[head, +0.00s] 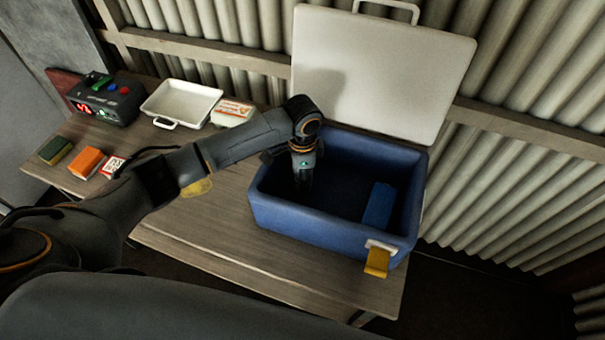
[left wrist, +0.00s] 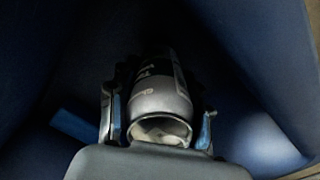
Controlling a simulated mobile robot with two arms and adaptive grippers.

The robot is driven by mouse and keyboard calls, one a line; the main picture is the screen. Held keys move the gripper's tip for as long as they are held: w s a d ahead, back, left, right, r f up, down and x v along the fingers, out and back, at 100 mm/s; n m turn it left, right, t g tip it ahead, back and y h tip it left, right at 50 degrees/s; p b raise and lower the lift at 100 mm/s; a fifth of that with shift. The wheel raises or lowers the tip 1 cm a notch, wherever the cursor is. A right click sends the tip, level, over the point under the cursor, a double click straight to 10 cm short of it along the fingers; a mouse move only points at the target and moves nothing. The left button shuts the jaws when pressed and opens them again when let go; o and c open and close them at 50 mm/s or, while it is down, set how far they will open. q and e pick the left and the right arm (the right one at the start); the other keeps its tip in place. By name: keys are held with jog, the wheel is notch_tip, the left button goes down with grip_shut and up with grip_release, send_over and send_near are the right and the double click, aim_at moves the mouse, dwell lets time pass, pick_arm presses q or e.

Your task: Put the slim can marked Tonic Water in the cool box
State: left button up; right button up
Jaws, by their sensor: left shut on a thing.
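The blue cool box (head: 300,225) stands open on the bench, its white lid raised at the back. My left arm reaches over its left wall, and my left gripper (head: 303,185) points down inside the box, dark and hard to make out in the head view. In the left wrist view the gripper (left wrist: 158,120) is shut on a slim silver can (left wrist: 160,100) with a dark label, its top end toward the camera. The label text is too small and dark to read. Blue box walls (left wrist: 240,120) surround it. My right gripper is not in view.
A blue block (head: 379,206) lies inside the box at the right. A white tray (head: 182,102), a small carton (head: 232,112), a dark device with a red display (head: 105,101) and a few small boxes, one orange (head: 87,162), are on the bench at left. A corrugated wall stands behind.

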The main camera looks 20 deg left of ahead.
pick_arm(q)
jog(key=o, duration=1.2)
jog(key=shift+f, duration=0.1)
jog(key=shift+c, duration=0.2)
jog(key=shift+o, duration=1)
notch_tip(320, 180, up, 12)
jog(key=shift+r+b, duration=0.2)
jog(key=shift+b, duration=0.4)
